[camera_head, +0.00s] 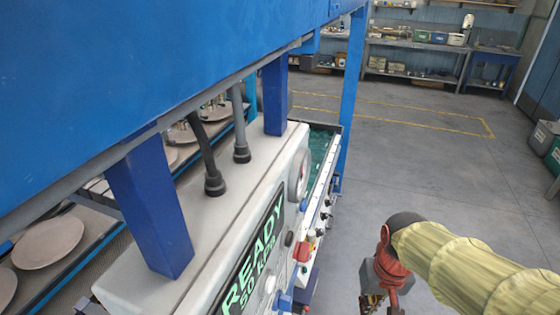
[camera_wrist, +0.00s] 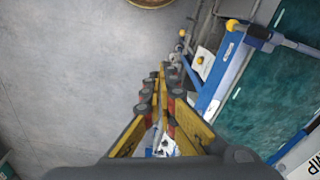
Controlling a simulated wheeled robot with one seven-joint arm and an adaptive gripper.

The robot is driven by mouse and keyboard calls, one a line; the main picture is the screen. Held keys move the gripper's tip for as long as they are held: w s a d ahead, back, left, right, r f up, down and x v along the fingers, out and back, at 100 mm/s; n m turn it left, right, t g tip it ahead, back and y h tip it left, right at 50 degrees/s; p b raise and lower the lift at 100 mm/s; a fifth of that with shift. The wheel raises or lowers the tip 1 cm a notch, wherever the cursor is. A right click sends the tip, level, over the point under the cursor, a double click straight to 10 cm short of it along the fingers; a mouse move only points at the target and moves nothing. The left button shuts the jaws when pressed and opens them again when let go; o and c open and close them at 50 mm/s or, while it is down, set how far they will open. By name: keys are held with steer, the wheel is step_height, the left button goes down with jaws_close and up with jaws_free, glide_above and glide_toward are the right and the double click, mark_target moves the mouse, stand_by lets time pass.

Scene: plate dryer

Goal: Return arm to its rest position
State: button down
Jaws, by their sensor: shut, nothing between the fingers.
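My gripper (camera_wrist: 165,72) points down over the floor in the wrist view, its yellow, red and black fingers together with nothing between them. In the head view part of my gripper (camera_head: 378,300) shows at the bottom edge, below the red wrist joint; its tips are cut off. My arm, in a yellow sleeve, comes in from the lower right. The plate dryer (camera_head: 225,205) stands to the left of my gripper, with a gap of floor between them in the head view. Its screen (camera_head: 255,262) reads "READY 50 KPA".
Blue posts (camera_head: 150,205) and a blue overhead housing (camera_head: 130,75) fill the left. Plates (camera_head: 48,242) lie on a rack behind the dryer panel. A teal-bottomed tray (camera_wrist: 262,95) with a blue frame is at right in the wrist view. The grey floor (camera_head: 420,150) is clear; shelves stand far back.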

steer(key=s+a+r+t, duration=0.1)
steer(key=s+r+t, duration=0.3)
steer(key=r, duration=0.6)
steer(key=shift+s+r+n+t, duration=0.4)
steer(key=shift+s, duration=0.35)
